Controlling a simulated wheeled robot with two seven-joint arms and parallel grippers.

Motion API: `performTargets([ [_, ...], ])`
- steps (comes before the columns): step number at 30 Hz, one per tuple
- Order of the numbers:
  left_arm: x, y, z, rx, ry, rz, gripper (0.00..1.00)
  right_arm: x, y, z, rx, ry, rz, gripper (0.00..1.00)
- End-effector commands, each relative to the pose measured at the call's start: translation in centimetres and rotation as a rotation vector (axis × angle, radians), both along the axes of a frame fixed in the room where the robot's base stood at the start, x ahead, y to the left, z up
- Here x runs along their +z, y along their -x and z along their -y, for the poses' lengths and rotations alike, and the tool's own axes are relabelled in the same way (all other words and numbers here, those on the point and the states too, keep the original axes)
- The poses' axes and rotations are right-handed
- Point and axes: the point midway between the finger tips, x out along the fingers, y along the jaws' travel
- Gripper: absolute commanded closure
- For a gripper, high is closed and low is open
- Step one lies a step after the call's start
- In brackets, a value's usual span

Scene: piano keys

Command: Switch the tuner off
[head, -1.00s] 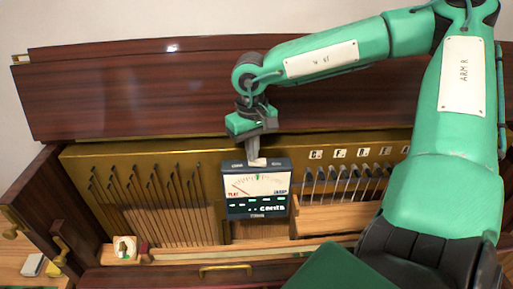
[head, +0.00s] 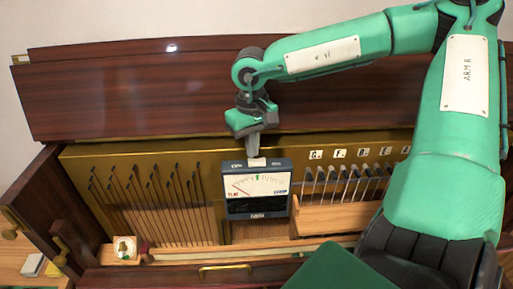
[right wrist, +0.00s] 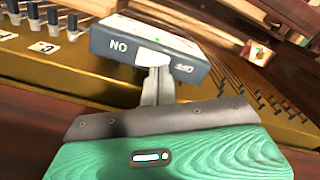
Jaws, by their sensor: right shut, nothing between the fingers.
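The tuner (head: 258,207) is a dark box with a white dial, standing in the open piano in front of the brass plate. Its lower display is dark. On its top edge a white switch (head: 257,162) sits between two labels. In the right wrist view the switch (right wrist: 145,56) shows between the ON and OFF labels, partly hidden by my fingers. My right gripper (head: 253,155) is shut and empty, pointing down at the tuner's top. Its fingertips (right wrist: 158,76) are at the switch; I cannot tell whether they touch it. My left gripper is not in view.
Tuning pins with strings (head: 160,205) line the plate on the left. A row of metal levers under letter tags (head: 340,153) and a wooden rail (head: 335,217) lie to the right. A small wooden block with a round dial (head: 124,248) sits at the lower left.

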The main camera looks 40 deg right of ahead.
Motion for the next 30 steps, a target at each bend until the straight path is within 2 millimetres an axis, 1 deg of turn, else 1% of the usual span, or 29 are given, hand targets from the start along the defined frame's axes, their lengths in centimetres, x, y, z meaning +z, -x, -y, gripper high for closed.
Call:
performTargets([
  [1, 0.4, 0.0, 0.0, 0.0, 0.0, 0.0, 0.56, 0.7, 0.0, 0.0, 0.0, 0.0, 0.002, 1.0],
  [3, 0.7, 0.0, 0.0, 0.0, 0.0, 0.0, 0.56, 1.3, 0.0, 0.0, 0.0, 0.0, 0.001, 1.0],
  [17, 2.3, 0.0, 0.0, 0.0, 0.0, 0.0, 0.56, 4.9, 0.0, 0.0, 0.0, 0.0, 0.001, 1.0],
  [20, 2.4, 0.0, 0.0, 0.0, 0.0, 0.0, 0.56, 5.2, 0.0, 0.0, 0.0, 0.0, 0.001, 1.0],
  [30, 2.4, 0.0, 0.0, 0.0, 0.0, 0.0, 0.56, 5.1, 0.0, 0.0, 0.0, 0.0, 0.001, 1.0],
])
